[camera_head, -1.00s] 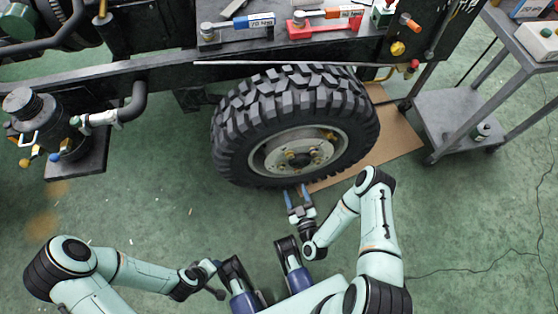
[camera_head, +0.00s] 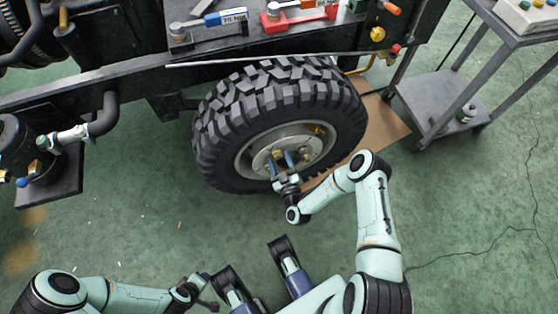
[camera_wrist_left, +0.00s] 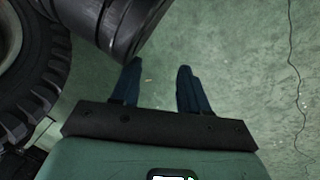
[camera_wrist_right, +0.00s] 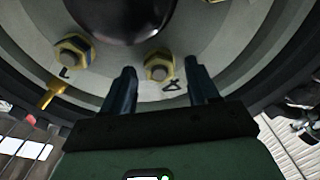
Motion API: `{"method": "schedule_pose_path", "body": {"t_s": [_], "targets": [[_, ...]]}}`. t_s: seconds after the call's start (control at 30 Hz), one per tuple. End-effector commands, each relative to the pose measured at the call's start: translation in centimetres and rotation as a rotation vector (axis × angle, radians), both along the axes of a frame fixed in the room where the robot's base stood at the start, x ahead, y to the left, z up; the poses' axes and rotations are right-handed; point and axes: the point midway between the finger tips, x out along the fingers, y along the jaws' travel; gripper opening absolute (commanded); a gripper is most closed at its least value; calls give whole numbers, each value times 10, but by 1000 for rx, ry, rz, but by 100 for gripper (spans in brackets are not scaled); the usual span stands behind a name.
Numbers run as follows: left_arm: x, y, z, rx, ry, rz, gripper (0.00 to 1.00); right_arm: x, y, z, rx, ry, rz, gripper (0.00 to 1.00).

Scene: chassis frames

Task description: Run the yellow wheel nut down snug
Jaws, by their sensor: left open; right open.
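The wheel (camera_head: 225,165) is mounted on the vehicle, its pale hub facing me. In the right wrist view, a hex nut with a yellowish rim (camera_wrist_right: 158,65) sits on the hub, beside a dark triangle-like mark. I cannot tell which is the yellow wheel nut. My right gripper (camera_head: 285,159) is open at the hub; in its wrist view, its fingertips (camera_wrist_right: 160,73) flank the first nut, contact unclear. My left gripper (camera_wrist_left: 157,72) is open and empty over the floor.
A yellow pointer-like piece (camera_wrist_right: 53,92) sticks out on the rim. A blue-handled tool (camera_head: 222,17) and a red tool (camera_head: 300,17) lie on the vehicle above the wheel. A grey cart (camera_head: 440,95) stands right.

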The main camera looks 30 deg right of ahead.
Motion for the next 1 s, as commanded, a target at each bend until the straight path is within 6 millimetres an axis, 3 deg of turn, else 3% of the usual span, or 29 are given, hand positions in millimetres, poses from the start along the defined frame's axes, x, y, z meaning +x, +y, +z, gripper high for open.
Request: {"method": "schedule_pose_path", "body": {"t_s": [0.33,0.37,0.5,0.53,0.77,1.0], "targets": [[-3,0,-2,-1,11,1,45,5,-1,1,0,0,-1,60],[-3,0,-2,-1,11,1,45,5,-1,1,0,0,-1,53],[-3,0,-2,-1,11,1,45,4,-1,1,0,0,0,8],[-3,0,-2,-1,11,1,45,4,-1,1,0,0,0,3],[2,-1,3,0,-6,0,45,4,-1,1,59,-13,-2,4],[20,-4,22,1,-68,-3,45,4,-1,1,321,-76,-7,4]]}}
